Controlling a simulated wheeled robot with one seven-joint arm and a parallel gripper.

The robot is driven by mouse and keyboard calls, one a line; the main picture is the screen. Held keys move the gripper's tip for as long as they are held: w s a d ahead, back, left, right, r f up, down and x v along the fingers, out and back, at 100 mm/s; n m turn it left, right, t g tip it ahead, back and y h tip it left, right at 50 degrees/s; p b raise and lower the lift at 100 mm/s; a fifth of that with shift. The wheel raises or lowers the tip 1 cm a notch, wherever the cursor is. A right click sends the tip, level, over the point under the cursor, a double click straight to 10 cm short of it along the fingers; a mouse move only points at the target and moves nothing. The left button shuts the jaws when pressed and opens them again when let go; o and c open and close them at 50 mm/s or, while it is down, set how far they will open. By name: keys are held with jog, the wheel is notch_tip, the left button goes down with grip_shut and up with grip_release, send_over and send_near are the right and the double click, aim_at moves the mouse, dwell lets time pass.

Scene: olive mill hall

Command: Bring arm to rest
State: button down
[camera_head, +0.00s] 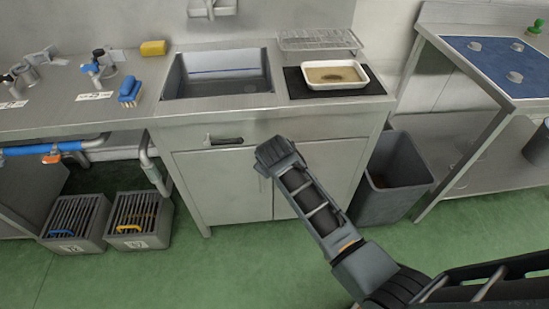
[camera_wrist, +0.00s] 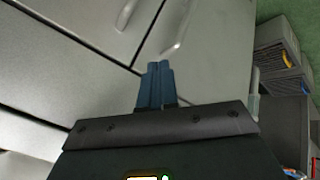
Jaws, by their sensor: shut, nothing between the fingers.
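My arm reaches from the lower right of the head view toward the front of the steel sink cabinet (camera_head: 225,180). In the head view the arm's end hides the fingers. My gripper (camera_wrist: 157,70) shows in the wrist view with its two blue-grey fingers together and nothing between them. I cannot tell how far the fingertips are from the doors.
A sink (camera_head: 217,75) and a white tray (camera_head: 335,76) with brownish contents are on the counter. A grey bin (camera_head: 392,180) stands right of the cabinet. Two slatted crates (camera_head: 138,220) are on the floor at left. Green floor (camera_head: 240,265) is open in front.

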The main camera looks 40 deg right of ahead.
jog(key=shift+s+r, duration=1.1)
jog(key=shift+r, duration=0.3)
